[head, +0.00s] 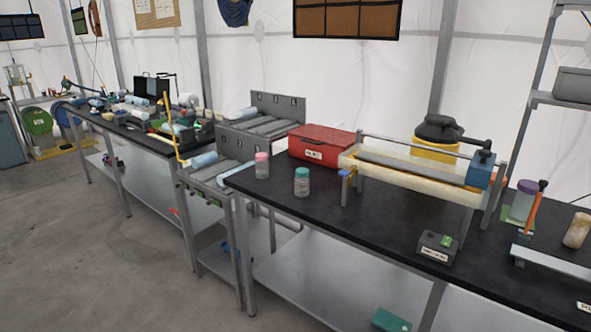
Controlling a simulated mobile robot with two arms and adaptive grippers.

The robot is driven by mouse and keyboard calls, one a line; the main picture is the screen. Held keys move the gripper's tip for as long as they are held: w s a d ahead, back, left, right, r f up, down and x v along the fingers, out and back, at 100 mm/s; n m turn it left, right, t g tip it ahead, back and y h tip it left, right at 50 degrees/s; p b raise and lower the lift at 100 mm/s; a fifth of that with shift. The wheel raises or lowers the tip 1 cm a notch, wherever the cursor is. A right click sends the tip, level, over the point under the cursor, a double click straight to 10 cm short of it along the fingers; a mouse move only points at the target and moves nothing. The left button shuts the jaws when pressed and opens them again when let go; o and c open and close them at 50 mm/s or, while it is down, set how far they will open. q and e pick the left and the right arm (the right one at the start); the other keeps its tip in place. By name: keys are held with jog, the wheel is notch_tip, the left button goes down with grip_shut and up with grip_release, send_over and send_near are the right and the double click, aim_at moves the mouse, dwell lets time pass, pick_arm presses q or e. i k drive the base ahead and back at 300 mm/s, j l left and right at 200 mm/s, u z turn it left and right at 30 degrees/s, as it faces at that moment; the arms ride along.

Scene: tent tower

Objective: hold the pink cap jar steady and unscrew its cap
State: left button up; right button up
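The pink cap jar (262,165) stands upright on the black bench near its left end, with its pink cap on top. A similar jar with a teal cap (301,182) stands a little to its right and closer to the front edge. Neither of my grippers shows in the head view.
The black bench (376,211) is clear in front of the jars. A red case (322,145) sits behind them, and a long trough-like device (408,173) stands to the right. A grey roller stand (262,127) adjoins at left. Open floor (80,260) lies at left.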

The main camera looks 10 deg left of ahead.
aim_at(261, 167)
jog(key=i+j+z, duration=0.15)
jog(key=j+z, duration=0.25)
jog(key=i+j+z, duration=0.15)
jog(key=z, duration=0.2)
jog(key=j+z, duration=0.4)
jog(key=i, duration=0.05)
